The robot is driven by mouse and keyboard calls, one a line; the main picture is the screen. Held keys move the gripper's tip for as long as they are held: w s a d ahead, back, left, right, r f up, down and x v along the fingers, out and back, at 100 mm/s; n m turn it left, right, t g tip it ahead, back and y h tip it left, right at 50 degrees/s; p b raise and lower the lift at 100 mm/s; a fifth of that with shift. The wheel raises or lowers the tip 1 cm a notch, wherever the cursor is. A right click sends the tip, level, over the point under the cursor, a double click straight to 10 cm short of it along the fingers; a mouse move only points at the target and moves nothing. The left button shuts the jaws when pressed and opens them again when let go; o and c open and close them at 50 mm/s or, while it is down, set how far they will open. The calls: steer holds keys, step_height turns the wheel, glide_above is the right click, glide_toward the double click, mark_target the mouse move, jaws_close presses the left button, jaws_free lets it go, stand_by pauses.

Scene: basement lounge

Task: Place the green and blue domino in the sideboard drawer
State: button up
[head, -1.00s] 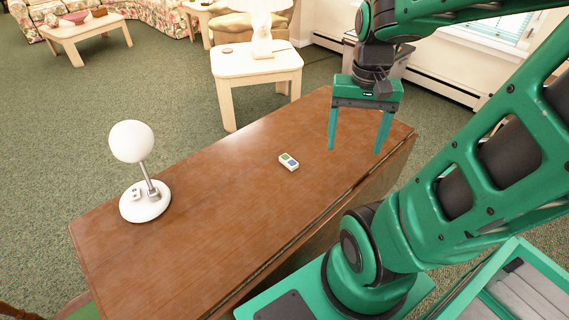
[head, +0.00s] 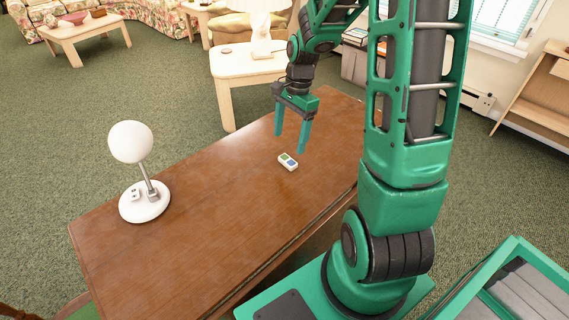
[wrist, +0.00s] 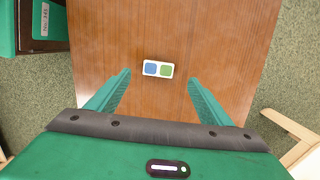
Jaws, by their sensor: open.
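The domino (head: 288,161) is a small white block with one green and one blue square. It lies flat on the brown wooden table. In the wrist view the domino (wrist: 158,69) lies ahead of and between my two fingertips, blue on the left and green on the right. My gripper (head: 290,142) is open and empty, pointing down above the table close to the domino, not touching it. I cannot pick out the sideboard drawer for certain; a light wooden piece of furniture (head: 543,105) shows at the right edge.
A white lamp (head: 144,203) stands on the left part of the wooden table (head: 200,240). A cream side table (head: 235,66) with a lamp stands behind it. The tabletop around the domino is clear.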

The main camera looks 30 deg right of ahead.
mark_target(288, 160)
steer(key=f, duration=0.2)
steer(key=shift+a+f, duration=0.2)
steer(key=shift+f, duration=0.15)
steer(key=shift+s+f, duration=0.2)
steer(key=shift+f, duration=2.45)
steer(key=c, duration=1.2)
steer(key=shift+r, duration=0.1)
